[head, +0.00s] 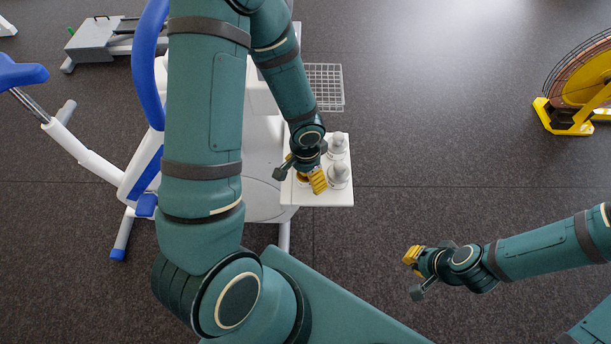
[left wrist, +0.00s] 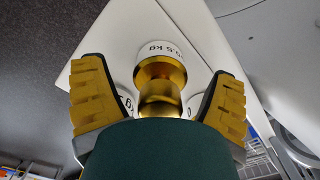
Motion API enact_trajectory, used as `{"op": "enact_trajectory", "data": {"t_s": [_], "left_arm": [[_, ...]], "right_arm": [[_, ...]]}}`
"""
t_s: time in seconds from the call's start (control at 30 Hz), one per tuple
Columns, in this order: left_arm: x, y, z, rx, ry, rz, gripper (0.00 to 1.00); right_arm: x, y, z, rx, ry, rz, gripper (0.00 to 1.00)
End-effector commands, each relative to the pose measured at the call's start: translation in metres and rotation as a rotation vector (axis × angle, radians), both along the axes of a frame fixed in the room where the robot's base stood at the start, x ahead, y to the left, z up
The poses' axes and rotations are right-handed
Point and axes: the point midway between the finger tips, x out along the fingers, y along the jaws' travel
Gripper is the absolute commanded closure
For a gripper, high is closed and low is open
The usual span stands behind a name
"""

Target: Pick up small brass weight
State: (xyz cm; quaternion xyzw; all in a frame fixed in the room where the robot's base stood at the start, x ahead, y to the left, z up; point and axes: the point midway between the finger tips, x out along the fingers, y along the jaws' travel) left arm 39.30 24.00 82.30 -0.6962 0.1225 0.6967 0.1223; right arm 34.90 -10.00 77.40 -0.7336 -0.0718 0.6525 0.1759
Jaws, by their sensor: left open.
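The small brass weight (left wrist: 160,84) is a shiny gold knob shape in the left wrist view, with a white part marked "0.5 kg" beyond it. My left gripper (left wrist: 158,95) is open, with one yellow-padded finger on each side of the weight, apart from it. In the head view my left gripper (head: 299,177) is over the white shelf (head: 322,198), and only a bit of the brass weight (head: 302,177) shows beneath it. My right gripper (head: 414,274) is open and empty over the floor at the right.
Two pale weights stand on the shelf, one nearer (head: 339,174) and one farther (head: 338,145). A wire basket (head: 325,88) is behind the shelf. The white and blue ergometer (head: 110,175) is at the left. A yellow-framed wheel (head: 580,85) stands far right. The floor between is clear.

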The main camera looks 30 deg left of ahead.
Motion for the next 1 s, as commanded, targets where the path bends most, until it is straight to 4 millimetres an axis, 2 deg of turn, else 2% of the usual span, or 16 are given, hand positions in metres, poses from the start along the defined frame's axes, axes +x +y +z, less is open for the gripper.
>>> {"op": "enact_trajectory", "data": {"t_s": [0.07,0.3,0.37,0.4,0.53,0.57,0.83,1.0], "left_arm": [[0.000,0.000,-0.005,0.001,0.000,-0.001,0.14],[0.000,0.000,-0.005,0.001,-0.001,0.000,0.14],[0.000,0.000,-0.005,0.001,-0.001,0.000,0.32],[0.000,0.000,-0.005,0.000,-0.001,0.000,0.46],[0.000,0.000,-0.005,0.000,0.000,0.000,0.92],[0.000,0.000,-0.005,0.000,-0.001,0.000,0.96],[0.000,0.000,-0.003,0.000,-0.002,0.000,0.96],[0.001,0.001,0.016,0.000,-0.003,0.003,0.96]], "right_arm": [[-0.001,0.000,-0.003,0.000,0.002,0.002,1.00],[-0.001,0.000,-0.002,0.000,0.002,0.002,1.00],[-0.001,0.000,-0.002,0.000,0.002,0.002,1.00],[-0.001,0.000,-0.002,0.000,0.002,0.002,1.00],[-0.001,0.000,-0.002,0.000,0.003,0.001,1.00],[-0.001,0.000,-0.002,0.000,0.003,0.001,1.00],[-0.001,0.000,-0.001,0.000,0.002,0.001,1.00],[0.001,0.000,0.008,-0.001,-0.003,-0.002,1.00]]}}
